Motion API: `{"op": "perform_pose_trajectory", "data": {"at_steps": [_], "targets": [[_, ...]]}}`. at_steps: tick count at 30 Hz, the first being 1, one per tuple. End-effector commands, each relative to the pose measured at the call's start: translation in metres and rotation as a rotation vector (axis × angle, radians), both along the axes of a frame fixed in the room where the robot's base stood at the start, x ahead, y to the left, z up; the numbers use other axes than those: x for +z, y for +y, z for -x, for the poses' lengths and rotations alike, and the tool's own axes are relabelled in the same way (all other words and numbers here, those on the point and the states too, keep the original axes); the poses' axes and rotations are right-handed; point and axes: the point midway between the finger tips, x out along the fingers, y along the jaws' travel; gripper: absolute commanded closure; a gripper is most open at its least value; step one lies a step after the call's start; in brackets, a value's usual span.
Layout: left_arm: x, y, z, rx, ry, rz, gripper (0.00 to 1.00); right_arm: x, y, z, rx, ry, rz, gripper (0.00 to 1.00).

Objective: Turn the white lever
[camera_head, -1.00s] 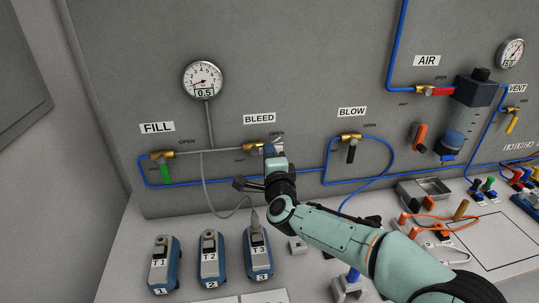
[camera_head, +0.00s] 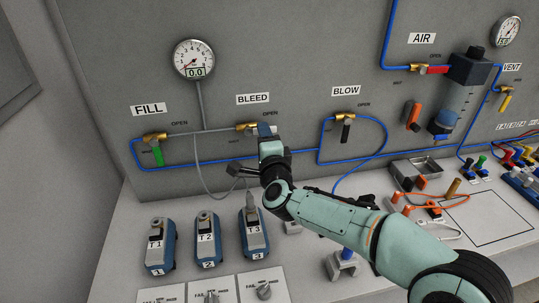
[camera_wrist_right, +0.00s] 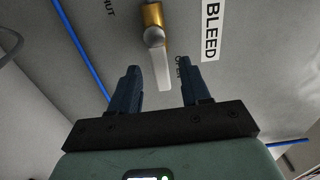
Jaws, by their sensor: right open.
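The white lever (camera_wrist_right: 162,72) belongs to the brass valve (camera_wrist_right: 152,16) beside the BLEED label (camera_wrist_right: 212,28). In the wrist view its free end points toward my right gripper, near the OPEN marking. My right gripper (camera_wrist_right: 160,82) is open, with a dark finger on each side of the lever and a visible gap to both. In the head view the right gripper (camera_head: 266,132) is at the BLEED valve (camera_head: 246,127) and hides most of the lever. My left gripper is not in view.
The round gauge (camera_head: 194,60) above reads 0.0. The FILL valve (camera_head: 155,139) has a green lever, and the BLOW valve (camera_head: 346,118) a black one. Several blue tube lines run along the panel.

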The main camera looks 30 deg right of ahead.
Motion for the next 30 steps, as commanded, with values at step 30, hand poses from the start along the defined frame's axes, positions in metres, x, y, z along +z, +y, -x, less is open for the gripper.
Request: {"op": "perform_pose_trajectory", "data": {"at_steps": [30], "targets": [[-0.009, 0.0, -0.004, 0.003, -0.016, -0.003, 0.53, 0.0, 0.032, 0.113, -0.001, 0.0, 0.002, 0.53]]}}
